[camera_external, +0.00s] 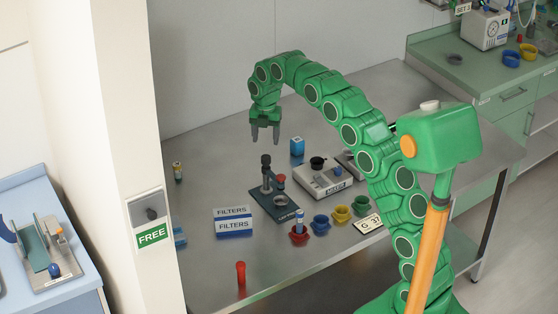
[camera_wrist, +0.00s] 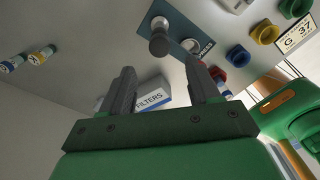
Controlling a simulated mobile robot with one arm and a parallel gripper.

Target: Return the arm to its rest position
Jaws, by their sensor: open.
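My green arm rises from its base at the lower right and arches over the steel table (camera_external: 330,270). My gripper (camera_external: 265,138) hangs at the arm's end, fingers pointing down, above the table and above a dark stand with a black knob (camera_external: 266,160). The fingers are apart with nothing between them. In the wrist view my gripper (camera_wrist: 160,85) shows two grey fingers spread, and the stand's knob (camera_wrist: 159,45) is seen beyond them. The arm's lower base is cut off by the picture's bottom edge.
Near the stand are a filters box (camera_external: 233,221), a white device (camera_external: 325,178), a blue bottle (camera_external: 297,146), red (camera_external: 299,235), blue (camera_external: 320,224) and yellow (camera_external: 341,214) cups, and a red tube (camera_external: 241,273). A white pillar (camera_external: 125,120) stands left. The table's back right is clear.

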